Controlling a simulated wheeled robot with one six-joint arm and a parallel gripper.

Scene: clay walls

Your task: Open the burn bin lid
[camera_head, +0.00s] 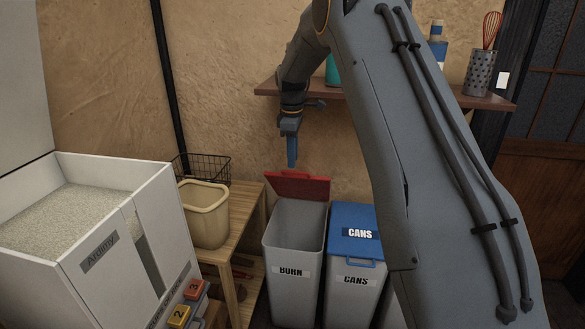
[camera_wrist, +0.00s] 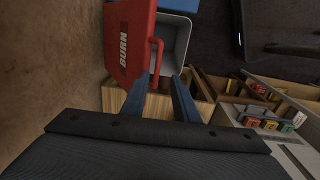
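The burn bin (camera_head: 293,255) is a grey bin labelled BURN, standing on the floor left of the cans bin. Its red lid (camera_head: 299,186) is raised and tilted back toward the wall, so the bin's mouth shows. In the wrist view the lid (camera_wrist: 126,45) shows its BURN label and a red handle (camera_wrist: 157,55), with the grey bin's inside (camera_wrist: 174,45) beside it. My gripper (camera_head: 291,164) points down just above the lid. In the wrist view its two blue fingers (camera_wrist: 159,80) are apart, near the handle's end; I cannot tell whether they touch it.
The cans bin (camera_head: 349,281) with a shut blue lid stands close on the right. A wooden bench (camera_head: 240,215) with a beige tub (camera_head: 206,214) and wire basket is on the left. A wall shelf (camera_head: 350,94) with a whisk holder (camera_head: 478,73) is behind my arm.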

